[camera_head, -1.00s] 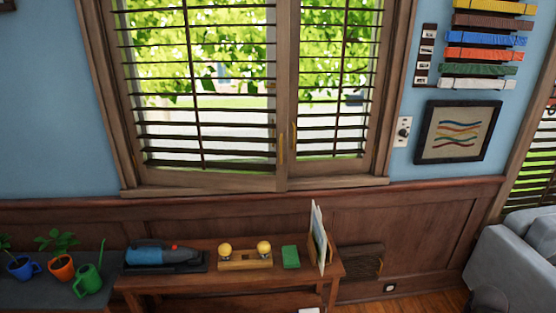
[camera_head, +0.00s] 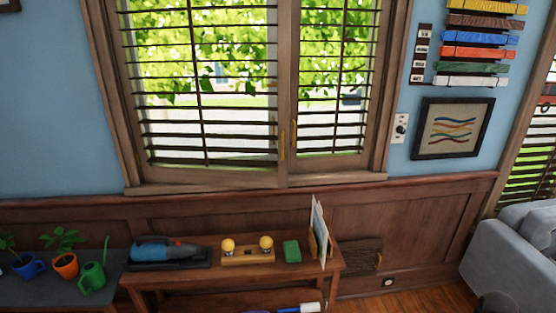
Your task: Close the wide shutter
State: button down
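The wide shutter (camera_head: 215,178) is the left of two dark wood louvered panels in the window. Its slats are tilted open, and green leaves and daylight show between them. A narrower shutter (camera_head: 330,165) stands to its right, also with open slats. A small brass handle (camera_head: 282,146) is on the wide shutter's right edge, close to the narrow one's edge. Whether the wide panel is flush with the frame or slightly ajar is hard to tell. My gripper is not in view.
A wooden console table (camera_head: 190,280) stands below the window, carrying a blue handheld vacuum (camera_head: 165,250), a yellow-knobbed wooden block (camera_head: 247,255), a green box (camera_head: 292,251) and a paper holder (camera_head: 319,235). Potted plants stand on the left. A grey sofa (camera_head: 510,260) is at right.

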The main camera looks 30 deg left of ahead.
aim_at(175, 174)
jog(key=z, duration=0.1)
jog(key=k, duration=0.6)
jog(key=u, duration=0.85)
jog(key=i, duration=1)
